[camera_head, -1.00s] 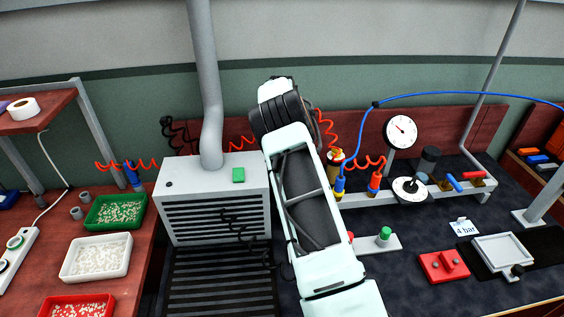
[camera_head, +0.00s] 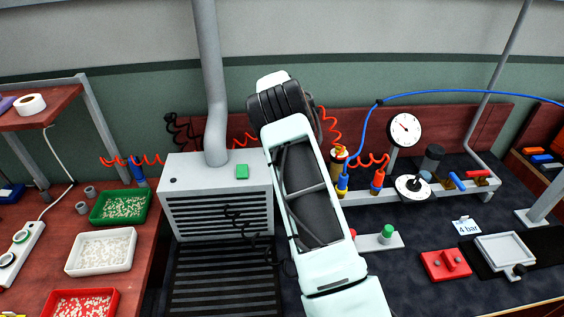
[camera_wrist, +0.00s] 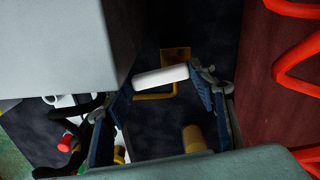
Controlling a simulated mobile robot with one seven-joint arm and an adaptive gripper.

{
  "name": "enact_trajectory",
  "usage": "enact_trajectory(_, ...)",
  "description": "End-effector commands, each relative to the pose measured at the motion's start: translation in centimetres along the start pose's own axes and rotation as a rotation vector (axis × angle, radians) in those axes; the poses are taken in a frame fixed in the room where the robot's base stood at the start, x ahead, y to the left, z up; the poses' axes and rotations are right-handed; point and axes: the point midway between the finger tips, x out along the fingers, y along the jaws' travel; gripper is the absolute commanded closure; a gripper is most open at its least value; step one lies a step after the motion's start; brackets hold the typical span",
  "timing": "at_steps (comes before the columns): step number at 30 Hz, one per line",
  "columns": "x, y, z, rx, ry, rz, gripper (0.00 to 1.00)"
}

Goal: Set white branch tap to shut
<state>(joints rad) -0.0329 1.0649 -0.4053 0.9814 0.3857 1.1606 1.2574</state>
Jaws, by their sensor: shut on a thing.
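The white tap handle (camera_wrist: 160,77) shows in the wrist view as a short white bar lying slightly tilted across the picture. My gripper (camera_wrist: 166,86) has one blue-grey finger at each end of the bar and is shut on it. A yellow bent piece (camera_wrist: 155,95) lies just below the handle, and a brass-coloured cylinder (camera_wrist: 193,138) stands nearer the camera. In the head view my arm covers the gripper and the white tap. Whether the tap stands open or shut cannot be told.
A red coiled hose (camera_wrist: 295,70) hangs close on the right in the wrist view. A large grey block (camera_wrist: 70,45) fills its upper left. In the head view, a blue tap handle (camera_head: 457,181), a red tap handle (camera_head: 476,174) and a gauge (camera_head: 404,129) stand right of my arm.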

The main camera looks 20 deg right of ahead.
Motion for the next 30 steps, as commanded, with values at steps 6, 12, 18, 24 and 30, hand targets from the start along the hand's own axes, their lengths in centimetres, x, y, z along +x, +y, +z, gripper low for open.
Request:
enact_trajectory(6,-0.09,-0.09,0.25,0.117,0.001,-0.002,0.72)
enact_trajectory(12,-0.08,-0.11,0.38,0.176,0.001,-0.002,0.72)
enact_trajectory(18,-0.07,-0.11,0.42,0.197,0.001,-0.002,0.72)
enact_trajectory(24,-0.07,-0.12,0.42,0.199,0.000,-0.002,0.72)
enact_trajectory(30,-0.08,-0.11,0.42,0.199,0.000,-0.002,0.42)
